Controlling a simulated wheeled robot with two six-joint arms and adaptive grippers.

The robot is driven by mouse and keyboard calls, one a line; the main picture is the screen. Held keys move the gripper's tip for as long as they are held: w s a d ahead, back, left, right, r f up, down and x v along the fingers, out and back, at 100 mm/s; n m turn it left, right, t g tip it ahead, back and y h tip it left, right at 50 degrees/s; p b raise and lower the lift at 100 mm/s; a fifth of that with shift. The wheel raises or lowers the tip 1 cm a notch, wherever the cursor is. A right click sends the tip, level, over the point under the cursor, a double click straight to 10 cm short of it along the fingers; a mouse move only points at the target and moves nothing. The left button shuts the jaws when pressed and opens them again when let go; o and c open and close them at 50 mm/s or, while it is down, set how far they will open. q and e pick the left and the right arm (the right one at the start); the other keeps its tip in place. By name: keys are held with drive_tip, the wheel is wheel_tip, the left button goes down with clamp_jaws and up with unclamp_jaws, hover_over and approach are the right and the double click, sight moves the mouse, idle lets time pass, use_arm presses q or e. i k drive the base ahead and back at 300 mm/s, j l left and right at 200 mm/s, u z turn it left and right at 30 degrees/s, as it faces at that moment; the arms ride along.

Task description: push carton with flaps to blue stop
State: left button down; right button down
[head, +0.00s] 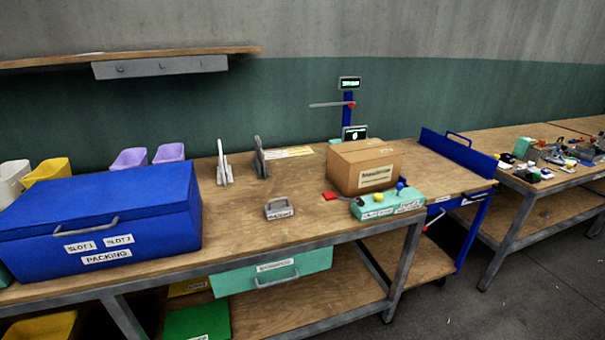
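A brown cardboard carton (352,176) with a white label stands upright on the wooden workbench, right of the middle. Its top looks closed, and I cannot make out raised flaps. The blue stop (462,151) is a long blue upright plate along the far right edge of the adjoining wooden surface. A stretch of bare wood lies between the carton and the stop, and they are apart. Neither of my grippers shows in the head view.
A teal box with coloured buttons (388,206) and a red pad (329,196) sit in front of the carton. A display post (348,108) stands behind it. A blue packing box (103,219) fills the bench's left end. A cluttered table (548,180) stands beyond the stop.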

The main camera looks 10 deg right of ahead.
sight(358, 179)
drive_tip(key=l+u, duration=0.2)
drive_tip(key=l, duration=0.3)
drive_tip(key=l+u, duration=0.2)
drive_tip(key=l, duration=0.3)
drive_tip(key=k+l+u, duration=0.15)
drive_tip(key=l, duration=0.3)
drive_tip(key=l+u, duration=0.2)
drive_tip(key=l, duration=0.25)
drive_tip(key=k, duration=0.05)
